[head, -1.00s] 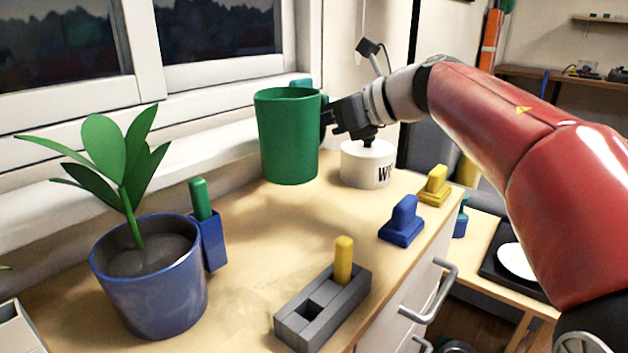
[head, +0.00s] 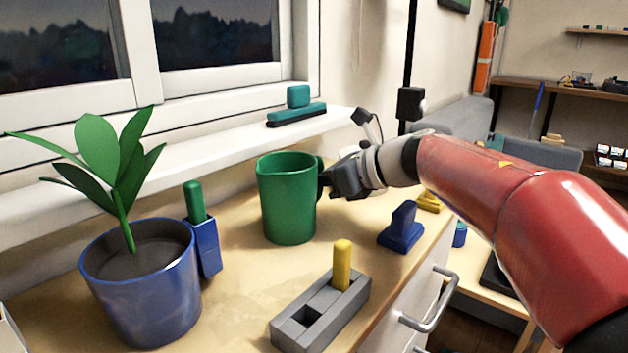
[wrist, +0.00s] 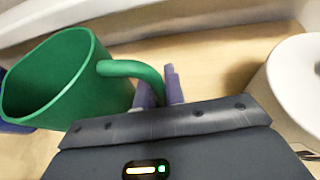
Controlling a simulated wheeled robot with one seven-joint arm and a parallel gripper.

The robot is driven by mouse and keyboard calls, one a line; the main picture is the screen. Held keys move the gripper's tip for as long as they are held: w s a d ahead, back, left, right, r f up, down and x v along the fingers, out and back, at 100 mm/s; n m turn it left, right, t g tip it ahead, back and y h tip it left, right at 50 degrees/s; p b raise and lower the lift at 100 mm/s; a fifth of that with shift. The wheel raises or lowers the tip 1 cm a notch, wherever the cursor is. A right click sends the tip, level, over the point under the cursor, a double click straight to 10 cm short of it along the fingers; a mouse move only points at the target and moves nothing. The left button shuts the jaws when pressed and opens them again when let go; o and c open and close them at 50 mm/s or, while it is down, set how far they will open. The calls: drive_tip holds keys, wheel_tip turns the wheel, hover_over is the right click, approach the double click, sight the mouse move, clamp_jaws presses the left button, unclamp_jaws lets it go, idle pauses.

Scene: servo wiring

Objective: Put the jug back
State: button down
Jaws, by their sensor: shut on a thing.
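The green jug (head: 287,205) is upright at the middle of the wooden counter in the head view, its handle on the right. My gripper (head: 328,181) is at the handle, to the right of the jug, and is shut on it. In the wrist view the jug (wrist: 55,85) is at the left, and its handle (wrist: 130,68) runs down to the fingers of my gripper (wrist: 160,90). I cannot tell for sure whether the jug's base touches the counter.
A potted plant (head: 140,275) and a blue holder (head: 207,247) with a green peg stand left. A grey block (head: 318,310) with a yellow peg and a blue piece (head: 401,228) are in front. A white canister (wrist: 298,85) stands beside my gripper. A teal stamp-like object (head: 297,108) sits on the sill.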

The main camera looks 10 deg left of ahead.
drive_tip(key=c, duration=1.5)
unclamp_jaws()
